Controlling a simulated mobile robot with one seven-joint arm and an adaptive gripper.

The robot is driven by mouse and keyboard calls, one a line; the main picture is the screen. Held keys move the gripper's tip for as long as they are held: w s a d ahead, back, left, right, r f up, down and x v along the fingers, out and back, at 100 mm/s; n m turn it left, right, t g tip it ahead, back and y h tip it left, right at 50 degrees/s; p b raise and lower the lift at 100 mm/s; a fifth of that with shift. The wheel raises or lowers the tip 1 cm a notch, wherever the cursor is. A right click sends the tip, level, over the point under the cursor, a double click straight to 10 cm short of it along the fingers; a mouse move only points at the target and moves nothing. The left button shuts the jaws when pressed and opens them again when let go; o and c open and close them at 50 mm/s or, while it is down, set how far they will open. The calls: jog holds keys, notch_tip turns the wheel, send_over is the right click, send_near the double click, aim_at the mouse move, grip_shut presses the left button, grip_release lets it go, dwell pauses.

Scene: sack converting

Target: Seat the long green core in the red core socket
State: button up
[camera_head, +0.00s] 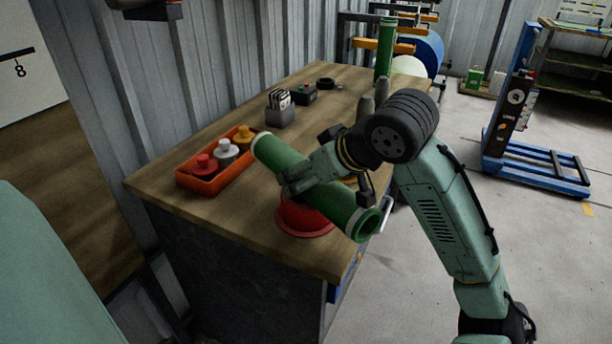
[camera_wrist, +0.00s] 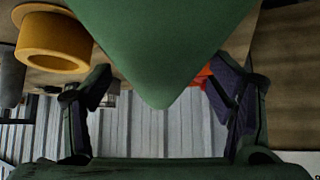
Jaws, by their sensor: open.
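A long green core (camera_head: 339,204) lies slanted across the red core socket (camera_head: 303,219) near the table's front corner; it is not upright. Its open lower right end reaches past the socket. Whether it rests on the socket rim I cannot tell. My gripper (camera_head: 289,182) is at the core's middle, partly in front of it. In the wrist view my gripper (camera_wrist: 160,82) has its fingers spread wide, with a large green surface (camera_wrist: 160,45), apparently the core, between them. The core hides much of the socket.
An orange tray (camera_head: 207,184) with red, white and yellow knobbed pieces stands left of the core. A grey holder (camera_head: 280,117) and a small dark box (camera_head: 304,94) stand farther back. Another green tube (camera_head: 385,52) stands upright beyond. The table's front left is clear.

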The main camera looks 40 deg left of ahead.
jog(key=shift+a+f, duration=0.15)
jog(key=shift+c, duration=0.3)
jog(key=c, duration=1.7)
